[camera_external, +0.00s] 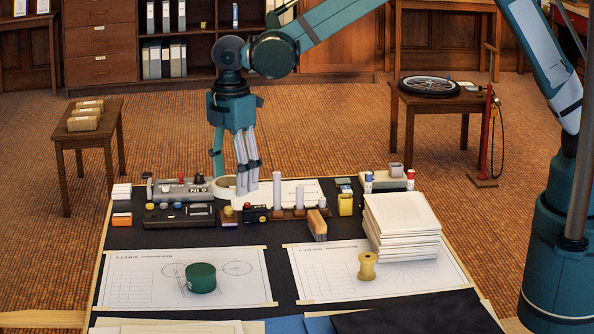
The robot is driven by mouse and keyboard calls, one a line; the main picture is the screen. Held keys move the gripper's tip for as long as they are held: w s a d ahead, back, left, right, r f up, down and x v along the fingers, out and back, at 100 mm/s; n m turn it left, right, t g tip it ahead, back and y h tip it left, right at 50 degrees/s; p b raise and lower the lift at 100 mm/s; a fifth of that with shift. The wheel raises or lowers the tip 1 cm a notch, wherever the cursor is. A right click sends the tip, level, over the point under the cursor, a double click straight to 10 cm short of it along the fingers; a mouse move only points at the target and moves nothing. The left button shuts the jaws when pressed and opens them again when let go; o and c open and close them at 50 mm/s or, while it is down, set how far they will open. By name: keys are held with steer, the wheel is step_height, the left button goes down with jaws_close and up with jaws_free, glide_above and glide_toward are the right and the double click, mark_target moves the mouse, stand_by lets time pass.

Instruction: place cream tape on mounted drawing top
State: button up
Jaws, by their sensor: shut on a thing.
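My gripper (236,182) points down at the back of the dark drafting board, left of the middle. It is shut on the cream tape (226,192), a pale ring at the fingertips; whether it is lifted clear of the board I cannot tell. Two mounted drawings lie nearer the front, the left one (130,285) and the right one (325,285), with tape strips along edges. A green round block (201,278) sits on the left drawing. A tan spool (367,266) stands on the right one.
A stack of white paper (402,228) covers the right drawing's back corner. Grey and black devices (182,189), white cylinders (300,190), a brush (317,225) and a yellow cup (345,204) crowd the board's back. Dark and blue sheets (420,315) lie in front.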

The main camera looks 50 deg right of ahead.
steer(key=w+d, duration=0.9)
steer(key=d, duration=0.5)
steer(key=p, duration=0.1)
glide_above(265, 194)
steer(key=shift+f, duration=2.65)
steer(key=shift+f+b, duration=0.45)
steer(key=shift+f, duration=2.7)
steer(key=shift+f, duration=0.1)
steer(key=shift+f+b, duration=0.35)
steer(key=shift+f, duration=1.4)
steer(key=shift+f, duration=0.15)
